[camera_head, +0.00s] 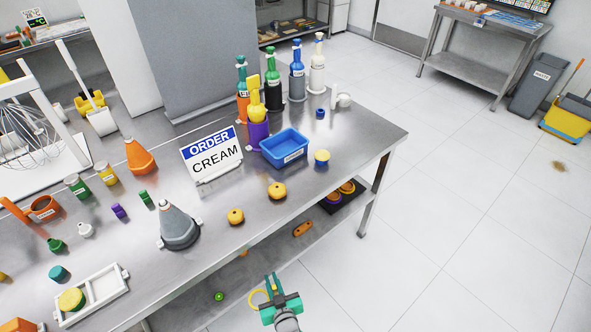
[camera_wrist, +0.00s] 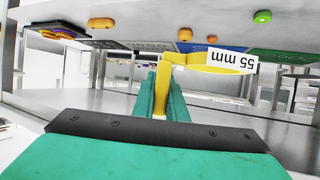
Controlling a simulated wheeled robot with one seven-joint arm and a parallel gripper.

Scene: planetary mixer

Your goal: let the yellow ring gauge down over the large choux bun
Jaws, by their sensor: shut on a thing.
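My gripper (camera_head: 273,282) is off the table's front edge, toward the bottom of the head view. It is shut on the yellow ring gauge (camera_head: 251,298). In the wrist view the green fingers (camera_wrist: 162,88) grip its yellow stem, and the ring (camera_wrist: 205,58) carries an upside-down "55 mm" label. Two golden choux buns stand on the steel table near the front edge: one bun (camera_head: 236,216) and another (camera_head: 277,191) behind and right of it. They look about equal in size, so I cannot tell which is large. The ring is apart from both.
A grey cone (camera_head: 179,228) stands left of the buns. Behind them are the "CREAM" sign (camera_head: 211,157), a blue bin (camera_head: 284,148) and a yellow-topped blue pot (camera_head: 322,158). A lower shelf (camera_head: 265,262) holds small items.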

